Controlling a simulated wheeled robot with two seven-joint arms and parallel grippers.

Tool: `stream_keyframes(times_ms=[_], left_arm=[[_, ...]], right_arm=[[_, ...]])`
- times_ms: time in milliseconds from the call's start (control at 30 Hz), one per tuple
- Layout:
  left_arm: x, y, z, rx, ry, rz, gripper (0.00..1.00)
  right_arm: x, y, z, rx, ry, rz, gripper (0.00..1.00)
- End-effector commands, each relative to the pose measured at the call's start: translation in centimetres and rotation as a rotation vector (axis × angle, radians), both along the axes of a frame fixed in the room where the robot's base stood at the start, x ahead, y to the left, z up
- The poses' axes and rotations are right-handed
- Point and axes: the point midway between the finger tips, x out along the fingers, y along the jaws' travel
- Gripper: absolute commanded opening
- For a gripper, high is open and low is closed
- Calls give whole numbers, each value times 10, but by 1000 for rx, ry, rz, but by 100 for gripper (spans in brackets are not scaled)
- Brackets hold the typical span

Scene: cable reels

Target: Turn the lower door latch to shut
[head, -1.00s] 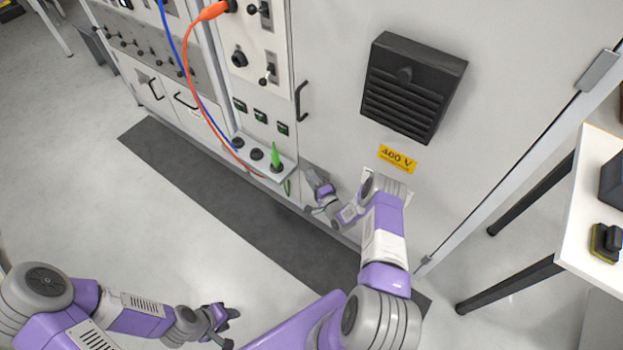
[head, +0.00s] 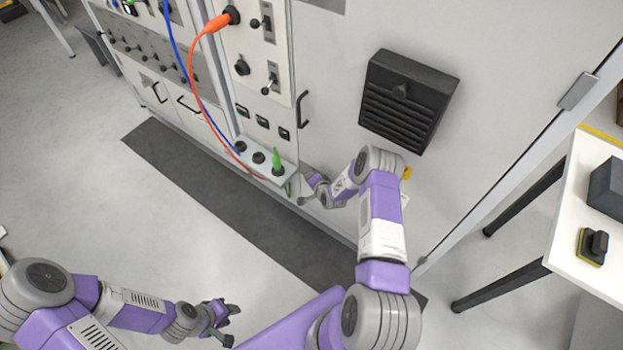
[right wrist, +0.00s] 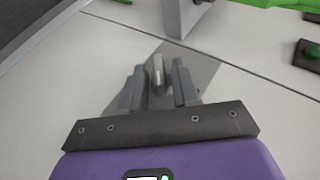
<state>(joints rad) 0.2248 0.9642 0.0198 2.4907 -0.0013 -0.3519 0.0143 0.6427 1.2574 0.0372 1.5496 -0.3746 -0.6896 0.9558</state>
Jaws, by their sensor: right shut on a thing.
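The lower door latch (right wrist: 158,73) is a small grey metal lever on a darker grey plate (right wrist: 203,72). In the right wrist view it stands between the fingers of my right gripper (right wrist: 159,88), which is shut on it. In the head view my right gripper (head: 304,198) is low at the left edge of the large cabinet door (head: 335,130); my own wrist hides the latch there. My left gripper (head: 230,325) is open and empty above the floor, away from the cabinet.
A small shelf (head: 262,165) with black sockets and a green plug (head: 277,158) juts out just left of my right gripper. Orange (head: 200,100) and blue cables hang nearby. A black door handle (head: 302,108) and vent (head: 405,100) are above. A white table (head: 585,240) stands right.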

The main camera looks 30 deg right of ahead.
Motion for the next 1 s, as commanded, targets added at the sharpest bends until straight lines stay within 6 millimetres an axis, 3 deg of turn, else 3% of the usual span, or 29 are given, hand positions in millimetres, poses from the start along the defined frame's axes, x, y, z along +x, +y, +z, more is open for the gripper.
stream_keyframes(times_ms=[200,467,1000], left_arm=[[0,0,8,0,0,0,38],[0,0,6,0,0,0,38],[0,0,-32,0,0,0,38]], right_arm=[[5,4,5,-82,189,8,0],[8,6,5,-171,389,10,0],[12,6,3,-305,712,5,0]])
